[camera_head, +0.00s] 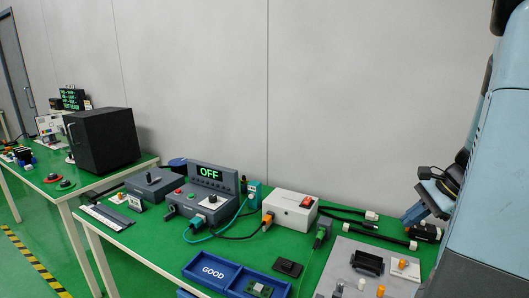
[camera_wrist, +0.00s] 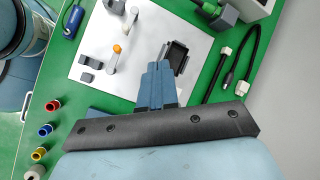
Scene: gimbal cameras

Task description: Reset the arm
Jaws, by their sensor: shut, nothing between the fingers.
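My arm stands as a large blue-grey shape along the right edge of the head view. My gripper (camera_head: 412,214) hangs beside it over the right end of the green bench (camera_head: 150,240). In the wrist view my gripper (camera_wrist: 157,70) shows two blue fingers pressed together with nothing between them. The fingertips overlap the lower part of a white plate (camera_wrist: 97,52), beside a black holder (camera_wrist: 178,54). I cannot tell the height of the fingers above the plate.
The head view shows a control box reading OFF (camera_head: 184,205), a white box with a red switch (camera_head: 283,207), a blue GOOD tray (camera_head: 196,276) and a black cabinet (camera_head: 104,138). Black cables (camera_wrist: 246,54) lie right of the plate.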

